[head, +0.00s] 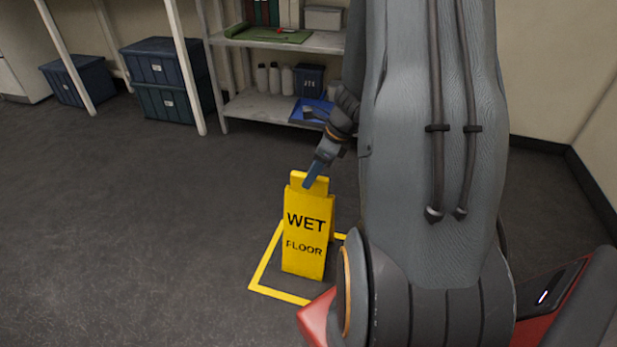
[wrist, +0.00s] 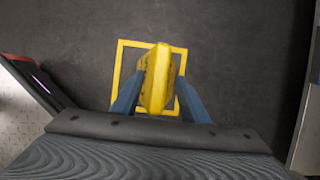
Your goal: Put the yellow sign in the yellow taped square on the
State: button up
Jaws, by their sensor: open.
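The yellow sign (head: 303,240), lettered WET FLOOR, stands upright on the dark floor within the yellow taped square (head: 262,270). In the wrist view the sign (wrist: 156,80) is seen from above, inside the outline of the taped square (wrist: 120,72). My gripper (head: 313,174) is at the top of the sign. In the wrist view its blue fingers (wrist: 157,98) are open, one on each side of the sign. My arm hides the right part of the square in the head view.
A metal shelf (head: 260,108) with bottles, a dark bin (head: 309,80) and a blue tray (head: 305,112) stands behind. Stacked blue crates (head: 160,100) sit at the back left. The floor (head: 120,220) to the left is clear. A wall (head: 560,90) is at the right.

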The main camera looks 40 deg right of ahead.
jog(key=p+v, duration=0.2)
jog(key=v, duration=0.3)
jog(key=shift+s+r, duration=0.15)
jog(key=shift+r, duration=0.15)
jog(key=s+a+r+n+g, duration=0.1)
jog(key=a+r+n, duration=0.2)
jog(key=a+n, duration=0.35)
jog(key=a+r+n, duration=0.3)
jog(key=a, duration=0.7)
jog(key=s+a+r+n+g, duration=0.1)
jog(key=a+r+n, duration=0.3)
jog(key=a, duration=0.5)
jog(key=s+a+r+n, duration=0.2)
jog(key=s+a+n, duration=0.6)
jog(key=s+n, duration=0.1)
jog(key=s+a+r+n+g+h, duration=0.1)
jog(key=s+a+r+n, duration=0.2)
jog(key=s+a+n, duration=0.5)
jog(key=s+n, duration=0.2)
jog(key=n, duration=0.2)
jog(key=shift+s+a+r, duration=0.2)
jog(key=shift+a+r, duration=0.1)
jog(key=shift+a, duration=0.05)
